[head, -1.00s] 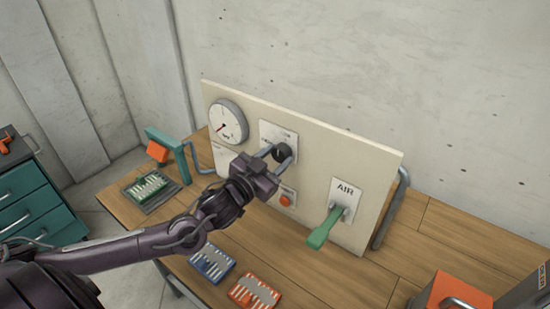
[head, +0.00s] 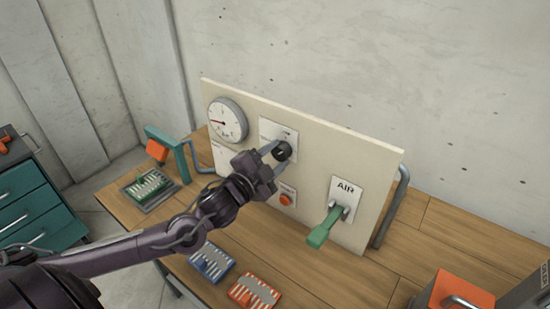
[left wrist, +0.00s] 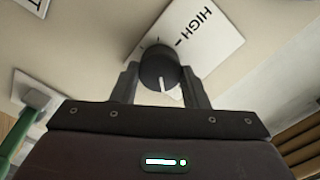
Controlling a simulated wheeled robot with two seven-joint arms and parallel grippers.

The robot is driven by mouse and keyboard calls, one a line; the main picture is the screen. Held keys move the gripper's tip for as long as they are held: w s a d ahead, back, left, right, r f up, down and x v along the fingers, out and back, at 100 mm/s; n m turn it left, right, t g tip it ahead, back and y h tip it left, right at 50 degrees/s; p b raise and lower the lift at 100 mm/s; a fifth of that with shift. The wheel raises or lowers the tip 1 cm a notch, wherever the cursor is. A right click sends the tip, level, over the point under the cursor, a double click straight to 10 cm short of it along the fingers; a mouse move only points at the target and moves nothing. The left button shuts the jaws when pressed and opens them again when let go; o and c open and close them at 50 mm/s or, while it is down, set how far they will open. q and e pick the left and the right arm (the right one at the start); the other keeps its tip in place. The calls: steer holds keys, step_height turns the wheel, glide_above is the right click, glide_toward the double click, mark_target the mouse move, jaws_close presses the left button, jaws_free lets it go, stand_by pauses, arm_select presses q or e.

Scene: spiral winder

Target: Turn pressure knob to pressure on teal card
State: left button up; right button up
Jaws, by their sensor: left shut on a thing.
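The black pressure knob (head: 282,152) sits on a white plate on the beige panel. My left gripper (head: 279,148) is shut on the knob, one finger on each side. In the left wrist view the knob (left wrist: 158,66) sits between the fingertips, its white pointer line facing down in the picture, and the word HIGH shows on the plate (left wrist: 205,35) behind it. The round gauge (head: 228,121) at the panel's left has its needle pointing about left; its figures are too small to read. I cannot make out a teal card for certain. My right gripper is not in view.
A red button (head: 285,200) is below the knob. A green AIR lever (head: 325,228) juts from the panel's right. Green (head: 150,187), blue (head: 212,262) and orange (head: 254,292) racks lie on the wooden bench (head: 350,285). A teal bracket (head: 181,160) stands at left.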

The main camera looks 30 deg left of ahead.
arm_select(q)
steer(key=m+b, duration=0.1)
steer(key=m, duration=0.4)
steer(key=shift+f+m+b, duration=0.1)
steer(key=shift+m+b, duration=0.2)
steer(key=shift+b, duration=0.1)
stand_by(0.3)
steer(key=o, duration=1)
steer(key=shift+c, duration=0.2)
steer(key=shift+s, duration=0.1)
steer(key=shift+s, duration=0.2)
steer(key=s+a, duration=0.1)
steer(key=s, duration=0.6)
